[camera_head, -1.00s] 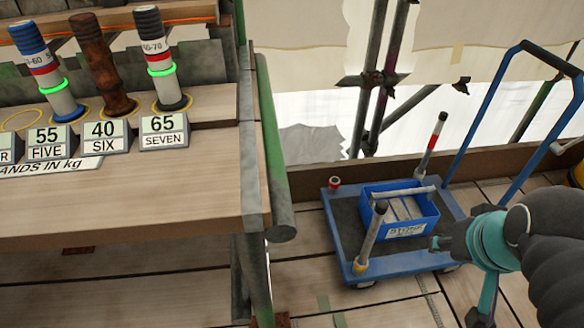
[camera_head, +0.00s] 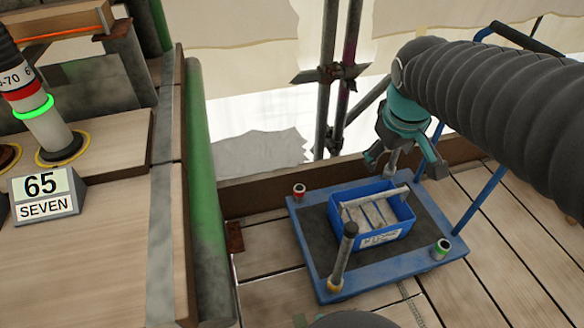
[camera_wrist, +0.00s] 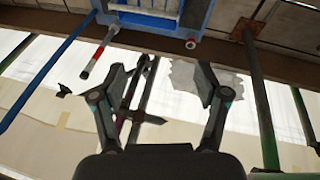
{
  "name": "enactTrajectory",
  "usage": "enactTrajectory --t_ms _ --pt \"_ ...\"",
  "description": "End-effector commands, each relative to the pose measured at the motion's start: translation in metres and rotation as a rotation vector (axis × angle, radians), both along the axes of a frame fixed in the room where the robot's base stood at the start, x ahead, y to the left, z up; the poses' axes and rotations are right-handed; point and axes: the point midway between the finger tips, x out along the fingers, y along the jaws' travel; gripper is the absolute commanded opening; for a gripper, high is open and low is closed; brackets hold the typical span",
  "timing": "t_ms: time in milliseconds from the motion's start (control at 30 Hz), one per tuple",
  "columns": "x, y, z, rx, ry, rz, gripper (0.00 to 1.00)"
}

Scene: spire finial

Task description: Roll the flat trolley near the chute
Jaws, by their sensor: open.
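The flat trolley (camera_head: 385,272) is low and blue with a dark deck, and stands on the plank floor. A blue bin (camera_head: 408,222) with a label and pale pieces in it sits on the deck. A dark-topped post (camera_head: 342,258) rises at its front left corner. My gripper (camera_head: 404,168) is open and empty above the trolley's back edge, partly hiding a pale back post. In the wrist view the trolley (camera_wrist: 150,20) is at the top, and a red-and-white post (camera_wrist: 98,56) lies left of the open fingers. The handle (camera_head: 480,200) is partly hidden by my arm. I cannot identify the chute.
A wooden bench (camera_head: 100,265) with a card reading 65 SEVEN (camera_head: 45,195) and a ringed cylinder (camera_head: 42,115) is at left. A green tube (camera_head: 205,200) runs along its edge. Scaffold poles (camera_head: 335,75) and pale sheeting stand behind a low board. Planks are clear at right.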

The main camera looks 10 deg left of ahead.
Motion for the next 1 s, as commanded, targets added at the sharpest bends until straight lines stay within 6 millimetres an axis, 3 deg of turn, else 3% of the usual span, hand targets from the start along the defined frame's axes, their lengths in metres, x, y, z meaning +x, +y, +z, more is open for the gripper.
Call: enactTrajectory --t_ms 100,267,467,700,1000 --pt "0.040 0.016 -0.022 -0.069 0.051 0.135 0.74" --pt "0.090 0.041 -0.052 -0.159 0.112 0.320 0.74" --pt "0.146 0.078 -0.104 -0.269 0.190 0.557 0.74" --pt "0.202 0.129 -0.186 -0.395 0.286 0.843 0.74" --pt "0.243 0.191 -0.302 -0.532 0.401 1.176 0.74"
